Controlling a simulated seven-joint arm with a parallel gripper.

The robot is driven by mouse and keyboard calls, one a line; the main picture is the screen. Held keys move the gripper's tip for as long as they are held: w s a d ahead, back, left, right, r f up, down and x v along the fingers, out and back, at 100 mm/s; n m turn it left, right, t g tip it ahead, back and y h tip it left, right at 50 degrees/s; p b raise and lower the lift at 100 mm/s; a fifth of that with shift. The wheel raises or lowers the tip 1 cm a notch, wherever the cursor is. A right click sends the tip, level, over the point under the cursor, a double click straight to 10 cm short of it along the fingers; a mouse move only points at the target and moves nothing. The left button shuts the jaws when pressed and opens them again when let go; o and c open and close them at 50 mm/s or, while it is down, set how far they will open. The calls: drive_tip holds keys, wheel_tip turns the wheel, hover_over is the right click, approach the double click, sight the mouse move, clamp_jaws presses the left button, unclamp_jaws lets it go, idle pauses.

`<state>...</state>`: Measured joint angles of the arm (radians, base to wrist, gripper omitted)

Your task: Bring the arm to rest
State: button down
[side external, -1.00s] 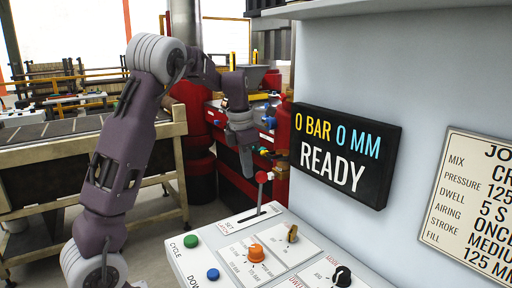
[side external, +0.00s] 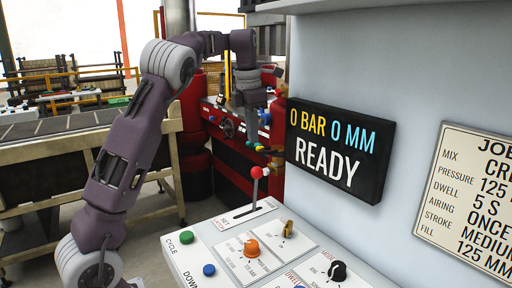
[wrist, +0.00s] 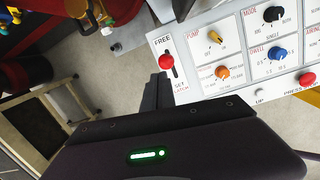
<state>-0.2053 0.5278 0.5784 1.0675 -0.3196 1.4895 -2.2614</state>
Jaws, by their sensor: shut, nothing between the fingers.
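My gripper (side external: 256,146) points down in the side view, its closed fingertips a little above the red lever knob (side external: 256,173) and apart from it. Nothing shows in the fingers. In the wrist view the dark gripper body (wrist: 152,95) fills the lower part, and its fingers point toward the panel. The red knob (wrist: 166,61) shows just beyond them, in a slot marked FREE and SET LATCH.
The control panel (side external: 206,253) carries several knobs and buttons. The display (side external: 341,150) reads 0 BAR 0 MM READY. A job sign (side external: 470,190) hangs on the wall. A roller conveyor (side external: 70,150) stands at left, with red machinery (side external: 225,165) behind.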

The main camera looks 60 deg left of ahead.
drive_tip(key=s+d+r+m+t+h, duration=0.1)
drive_tip(key=s+d+r+m+t, duration=0.2)
drive_tip(key=s+d+m, duration=1.5)
drive_tip(key=s+d+f+m, duration=0.2)
drive_tip(key=s+m, duration=0.3)
drive_tip(key=m, duration=0.3)
drive_tip(key=s+d+f+m+t, duration=0.1)
drive_tip(key=s+d+f+m, duration=0.1)
drive_tip(key=s+f+m, duration=0.3)
drive_tip(key=m, duration=0.3)
drive_tip(key=shift+s+d+f, duration=0.2)
drive_tip(key=shift+d+f, duration=0.1)
drive_tip(key=shift+d, duration=0.1)
